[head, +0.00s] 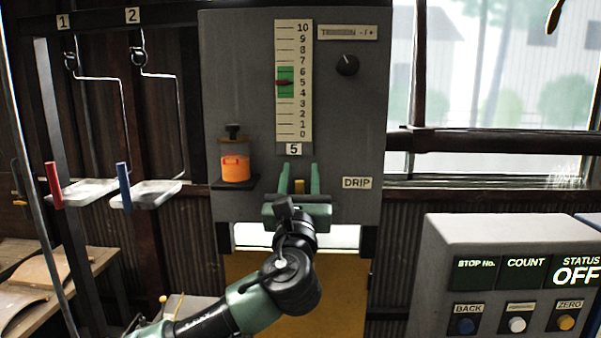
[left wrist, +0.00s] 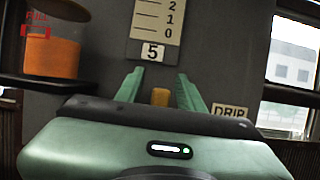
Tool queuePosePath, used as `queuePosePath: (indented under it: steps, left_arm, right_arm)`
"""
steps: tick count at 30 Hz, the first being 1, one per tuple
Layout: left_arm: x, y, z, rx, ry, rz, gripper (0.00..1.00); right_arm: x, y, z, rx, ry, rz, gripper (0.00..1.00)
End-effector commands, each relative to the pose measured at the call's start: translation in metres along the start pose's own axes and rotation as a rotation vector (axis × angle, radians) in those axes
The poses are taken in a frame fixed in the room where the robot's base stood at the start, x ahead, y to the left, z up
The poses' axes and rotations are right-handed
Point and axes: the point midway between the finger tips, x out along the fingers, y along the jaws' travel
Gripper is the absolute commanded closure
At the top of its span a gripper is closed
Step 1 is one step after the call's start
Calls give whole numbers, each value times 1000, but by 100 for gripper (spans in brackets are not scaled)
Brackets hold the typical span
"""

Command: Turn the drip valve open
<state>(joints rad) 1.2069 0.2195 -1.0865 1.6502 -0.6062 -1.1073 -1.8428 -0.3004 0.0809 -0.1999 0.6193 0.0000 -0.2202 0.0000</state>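A small brass-yellow piece (head: 299,185), which looks like the drip valve, shows on the grey panel (head: 240,60) beside the DRIP label (head: 357,183). It also shows in the left wrist view (left wrist: 160,97). My left gripper (head: 298,168) is in front of the panel with its two green fingers pointing up at it, one on each side of the brass piece. Gaps show between the piece and both fingers, so the gripper is open. The gripper body hides the lower part of the piece. I cannot tell how the valve is turned. My right gripper is not in view.
A jar of orange liquid (head: 236,168) sits on a small shelf left of the gripper. A scale (head: 294,80) and a black tension knob (head: 347,65) are above. Hanging trays (head: 146,193) are at left. A control box (head: 500,240) reading OFF stands at right.

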Motion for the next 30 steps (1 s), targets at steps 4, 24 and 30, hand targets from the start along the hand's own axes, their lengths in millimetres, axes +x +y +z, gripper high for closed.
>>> queuePosePath:
  steps: [4,24,30]
  left_arm:
    - [0,0,0,0,0,0,78]
    - [0,0,0,0,1,1,100]
    - [0,0,0,0,1,1,100]
  right_arm:
    - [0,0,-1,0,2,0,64]
    - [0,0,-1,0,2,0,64]
    - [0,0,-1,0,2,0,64]
